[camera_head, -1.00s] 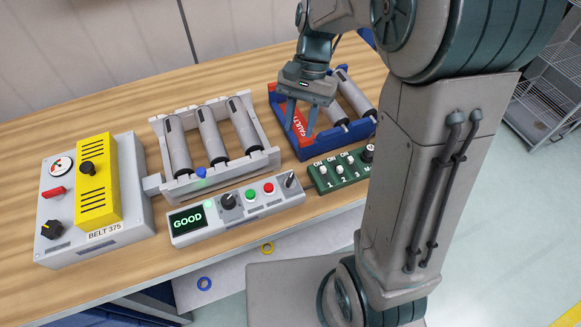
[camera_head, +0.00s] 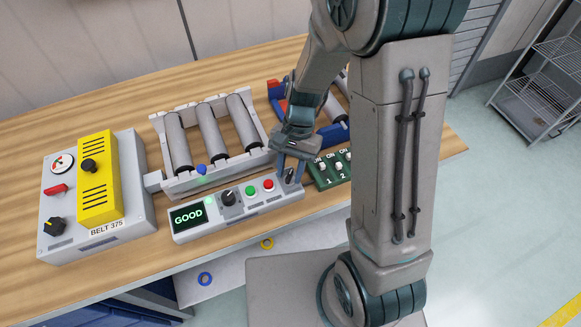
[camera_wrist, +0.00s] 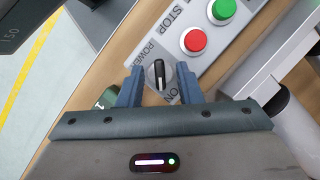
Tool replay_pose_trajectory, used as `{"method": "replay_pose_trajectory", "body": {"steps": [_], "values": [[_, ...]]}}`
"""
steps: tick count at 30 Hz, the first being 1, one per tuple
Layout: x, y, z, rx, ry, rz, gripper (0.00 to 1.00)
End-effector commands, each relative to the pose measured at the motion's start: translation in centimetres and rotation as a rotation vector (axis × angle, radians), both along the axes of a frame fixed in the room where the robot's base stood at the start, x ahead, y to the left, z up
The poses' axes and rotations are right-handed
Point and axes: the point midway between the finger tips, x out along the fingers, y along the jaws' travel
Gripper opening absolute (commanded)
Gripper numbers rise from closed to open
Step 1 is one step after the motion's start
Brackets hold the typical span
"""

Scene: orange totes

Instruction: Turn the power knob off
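The power knob (camera_head: 289,176) sits at the right end of the grey control panel (camera_head: 250,209), past the red button. In the wrist view the power knob (camera_wrist: 159,76) is a round grey dial with a dark grip bar and a white stripe, beside the words POWER and ON. The stripe lies nearly upright in that picture. My gripper (camera_head: 291,176) is over the knob, pointing down. In the wrist view its blue fingers (camera_wrist: 159,84) are open, one on each side of the knob, with gaps between. The panel's screen reads GOOD. Contact cannot be made out.
Beside the knob are a red button (camera_wrist: 195,41) and a green button (camera_wrist: 223,10). A green switch box (camera_head: 325,180) stands close on the right. A roller rack (camera_head: 211,170) is behind the panel. A yellow and grey BELT 375 box (camera_head: 137,195) is at left.

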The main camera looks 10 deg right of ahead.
Motion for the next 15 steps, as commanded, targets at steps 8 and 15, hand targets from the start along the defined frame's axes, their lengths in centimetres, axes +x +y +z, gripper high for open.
{"method": "replay_pose_trajectory", "body": {"steps": [8,15], "values": [[0.0,0.01,0.0,0.0,0.0,0.001,0.1],[0.02,0.0,0.02,-0.001,-0.001,0.002,0.0]]}}
